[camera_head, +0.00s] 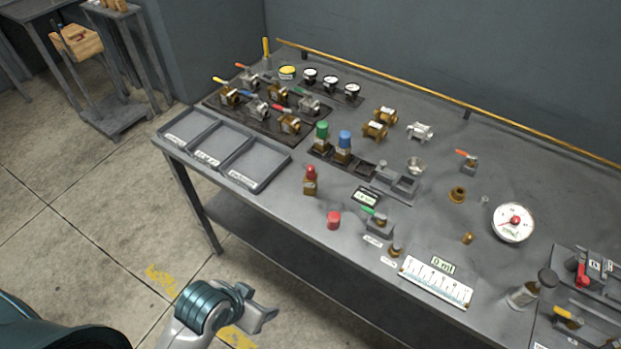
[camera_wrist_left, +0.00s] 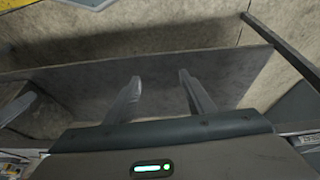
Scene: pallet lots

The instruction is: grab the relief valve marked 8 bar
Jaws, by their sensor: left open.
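Three brass valves with coloured caps look like relief valves. The red-capped valve (camera_head: 310,181) stands upright alone on the bench, right of the grey tray. The green-capped valve (camera_head: 321,136) and the blue-capped valve (camera_head: 343,147) stand in a dark rack (camera_head: 364,168). Their markings are too small to read, so I cannot tell which says 8 bar. My left gripper (camera_head: 262,317) is in front of the bench, over the floor, apart from all valves. In the left wrist view its fingers (camera_wrist_left: 159,78) are apart with nothing between them. My right gripper is not in view.
The bench (camera_head: 275,222) also holds an empty three-part grey tray (camera_head: 264,183), a dark mat of lever valves (camera_head: 257,124), a loose red cap (camera_head: 334,220), a small display (camera_head: 366,196), a dial gauge (camera_head: 513,222) and a white scale plate (camera_head: 436,282). A brass rail (camera_head: 420,90) runs along the back.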

